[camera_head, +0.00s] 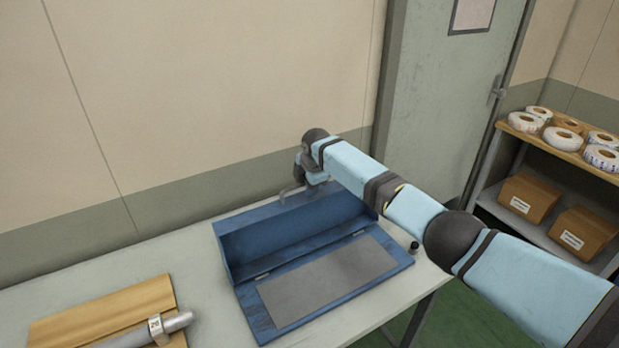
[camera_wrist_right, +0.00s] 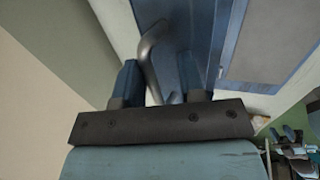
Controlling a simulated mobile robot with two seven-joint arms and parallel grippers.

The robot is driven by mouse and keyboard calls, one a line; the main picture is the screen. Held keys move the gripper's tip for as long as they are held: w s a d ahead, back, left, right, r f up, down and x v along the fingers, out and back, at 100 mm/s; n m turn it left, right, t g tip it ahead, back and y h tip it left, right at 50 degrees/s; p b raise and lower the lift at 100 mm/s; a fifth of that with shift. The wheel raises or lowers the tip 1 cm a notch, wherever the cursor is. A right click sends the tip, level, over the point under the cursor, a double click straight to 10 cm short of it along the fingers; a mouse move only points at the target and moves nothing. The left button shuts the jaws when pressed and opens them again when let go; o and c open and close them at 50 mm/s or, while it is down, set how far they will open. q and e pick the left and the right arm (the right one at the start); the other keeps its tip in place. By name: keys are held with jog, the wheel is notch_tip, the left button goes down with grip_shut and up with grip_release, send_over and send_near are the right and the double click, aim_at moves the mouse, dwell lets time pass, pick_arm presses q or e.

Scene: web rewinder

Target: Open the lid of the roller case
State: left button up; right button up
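The blue roller case (camera_head: 300,240) lies on the table with its two blue parts spread apart. A deep blue part (camera_head: 285,228) stands at the back, and a flat part with a grey panel (camera_head: 325,280) lies in front, joined at small hinges. The case looks open. A grey curved handle (camera_head: 290,191) shows at the back part's top edge. My right gripper (camera_head: 305,186) is at this handle. In the right wrist view, its fingers (camera_wrist_right: 160,85) are apart, with the handle (camera_wrist_right: 150,55) between them. I cannot tell whether either finger touches it. My left gripper is not in view.
A wooden board (camera_head: 95,312) and a grey roller (camera_head: 170,325) with a tag lie at the table's left front. A small black knob (camera_head: 414,246) is right of the case. The wall is close behind. A shelf (camera_head: 560,145) with rolls and boxes stands at right.

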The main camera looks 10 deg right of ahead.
jog(key=v, duration=1.3)
jog(key=shift+r+b, duration=0.3)
jog(key=shift+b, duration=0.05)
jog(key=shift+d, duration=0.1)
